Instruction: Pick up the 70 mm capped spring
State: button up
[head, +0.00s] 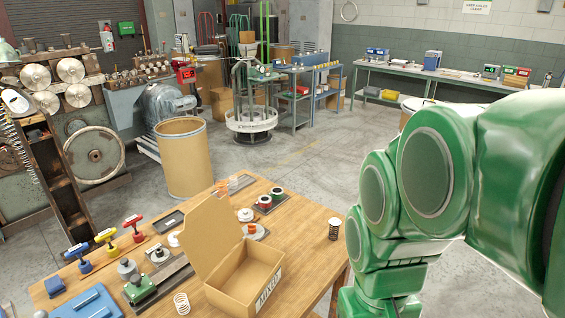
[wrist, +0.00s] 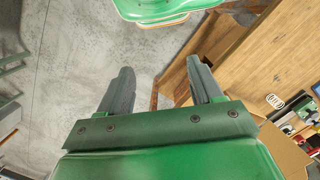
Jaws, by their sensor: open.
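A small upright dark coil with a pale top (head: 334,228) stands near the right edge of the wooden table (head: 300,215). It looks like the capped spring, but its length cannot be read. A bare pale coil spring (head: 181,303) stands at the table's front, left of the cardboard box. A pale coil (wrist: 275,101) also shows on the tabletop in the wrist view. My gripper (wrist: 160,84) is open, with nothing between its fingers. It is over the floor beside the table edge, apart from the springs. The head view does not show its fingers.
An open cardboard box marked MIXED (head: 243,283) stands mid-table with its lid raised. Coloured-handled tools (head: 105,238), fixtures and spools (head: 265,203) crowd the left and back. A fibre drum (head: 185,160) stands behind the table. The table's right side around the dark coil is clear.

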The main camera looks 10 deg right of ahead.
jog(key=w+a+r+m+t+y, duration=0.1)
jog(key=w+a+r+m+y, duration=0.15)
jog(key=w+a+y, duration=0.45)
jog(key=w+a+r+m+y, duration=0.15)
jog(key=w+a+m, duration=0.25)
jog(key=w, duration=0.6)
jog(key=m+t+y, duration=0.4)
jog(key=m+t, duration=1)
jog(key=m, duration=0.7)
send_over(337, 229)
jog(key=v, duration=0.5)
notch_tip(337, 229, down, 4)
jog(key=shift+n, duration=0.25)
jog(key=f, duration=2.1)
jog(key=shift+w+a+f, duration=0.1)
jog(key=shift+w+a, duration=0.05)
jog(key=shift+w, duration=0.1)
jog(key=shift+x, duration=1.3)
jog(key=shift+w+d+x, duration=0.1)
jog(key=shift+x, duration=1.2)
jog(key=shift+w+d+x, duration=0.1)
jog(key=shift+d+x, duration=0.05)
jog(key=shift+x, duration=1.15)
jog(key=shift+f, duration=0.15)
